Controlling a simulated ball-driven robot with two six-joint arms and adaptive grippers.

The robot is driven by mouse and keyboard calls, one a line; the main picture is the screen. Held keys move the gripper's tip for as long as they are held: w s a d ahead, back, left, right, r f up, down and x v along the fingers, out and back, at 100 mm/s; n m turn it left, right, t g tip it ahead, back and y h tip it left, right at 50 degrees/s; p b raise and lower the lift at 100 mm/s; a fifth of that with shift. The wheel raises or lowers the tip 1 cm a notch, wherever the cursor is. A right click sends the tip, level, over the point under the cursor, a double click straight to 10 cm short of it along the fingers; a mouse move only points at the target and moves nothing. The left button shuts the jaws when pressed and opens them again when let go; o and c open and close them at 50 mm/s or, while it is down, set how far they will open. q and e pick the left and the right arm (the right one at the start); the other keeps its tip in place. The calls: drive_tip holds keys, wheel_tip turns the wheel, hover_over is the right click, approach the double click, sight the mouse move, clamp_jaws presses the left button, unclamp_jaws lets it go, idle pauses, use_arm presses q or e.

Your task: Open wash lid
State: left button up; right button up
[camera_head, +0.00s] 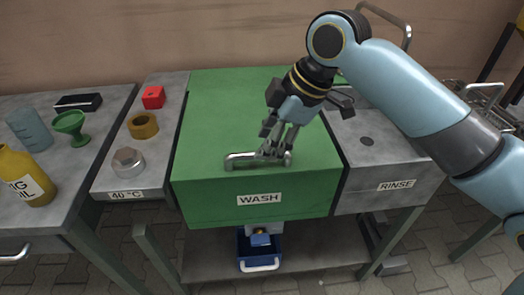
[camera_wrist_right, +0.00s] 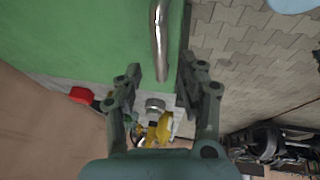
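The green wash lid (camera_head: 230,110) lies closed on the unit marked WASH (camera_head: 258,199). Its silver bar handle (camera_head: 242,160) runs left to right near the front edge of the top. My right gripper (camera_head: 274,153) is at the right part of the handle, pointing down, and partly covers it. In the right wrist view the two fingers (camera_wrist_right: 161,75) are apart, with the end of the handle (camera_wrist_right: 158,40) showing between their tips. I cannot tell whether they touch it. My left gripper is not in view.
The RINSE unit (camera_head: 396,185) adjoins on the right. A blue bin (camera_head: 259,252) stands below.

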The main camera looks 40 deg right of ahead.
drive_tip(key=shift+x, duration=1.6)
drive_tip(key=shift+c, duration=0.5)
clamp_jaws()
